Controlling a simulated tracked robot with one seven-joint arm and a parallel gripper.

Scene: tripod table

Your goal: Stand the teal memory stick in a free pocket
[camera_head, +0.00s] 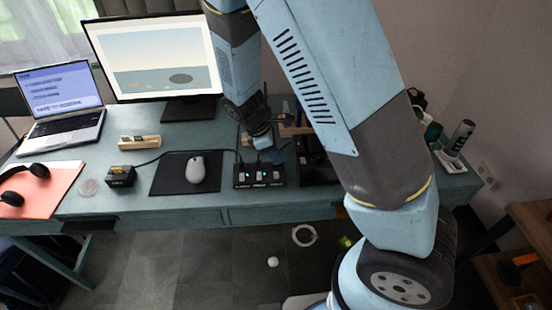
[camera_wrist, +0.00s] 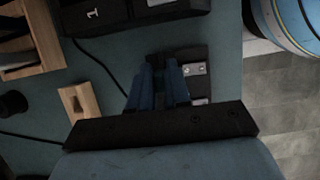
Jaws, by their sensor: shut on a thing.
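My gripper (camera_wrist: 163,72) is over the desk with its dark blue fingers close together. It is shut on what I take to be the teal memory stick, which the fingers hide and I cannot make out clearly. In the head view my gripper (camera_head: 268,147) is just behind a black hub (camera_head: 243,184) with several sticks or plugs and small blue lights. In the wrist view the hub (camera_wrist: 203,53) lies just right of the fingers, partly covered, with silver ends showing. A small wooden holder (camera_head: 139,147) with items in it stands to the left. I cannot tell which pockets are free.
A wooden block (camera_wrist: 78,103) lies left of the fingers in the wrist view. A black mat with a mouse (camera_head: 195,169), a black box (camera_head: 121,176), a laptop (camera_head: 62,100) and a monitor (camera_head: 160,60) stand left of my arm.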

